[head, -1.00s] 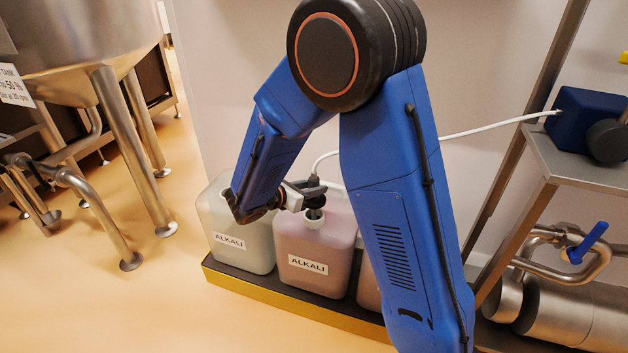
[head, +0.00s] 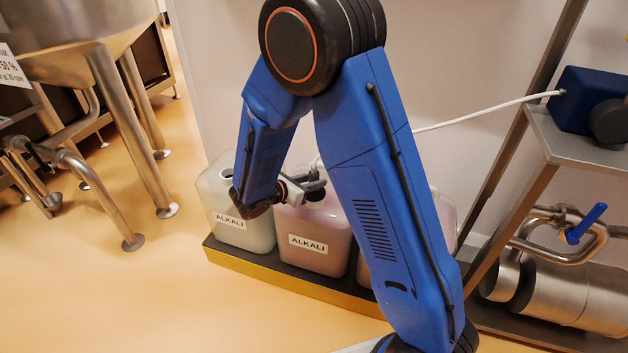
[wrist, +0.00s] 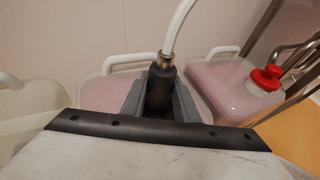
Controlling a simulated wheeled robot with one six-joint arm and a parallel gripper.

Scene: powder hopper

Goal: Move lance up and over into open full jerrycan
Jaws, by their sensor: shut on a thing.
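The lance (wrist: 160,88) has a black head with a white hose rising from its top. My gripper (wrist: 158,100) is shut on that head. In the head view my gripper (head: 308,187) is over the top of the middle jerrycan (head: 325,225), which is pink and labelled ALKALI. The lance's lower part is hidden, so I cannot tell how deep it sits. The left jerrycan (head: 248,237) is pale, also labelled ALKALI, and stands close beside it. The right jerrycan (wrist: 235,95) is pink with a red cap (wrist: 265,77).
The jerrycans stand on a dark tray with a yellow front edge (head: 290,287). A blue pump (head: 590,105) sits on a steel shelf at right, with pipes below. A steel tank on legs (head: 130,140) stands at left. The floor in front is clear.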

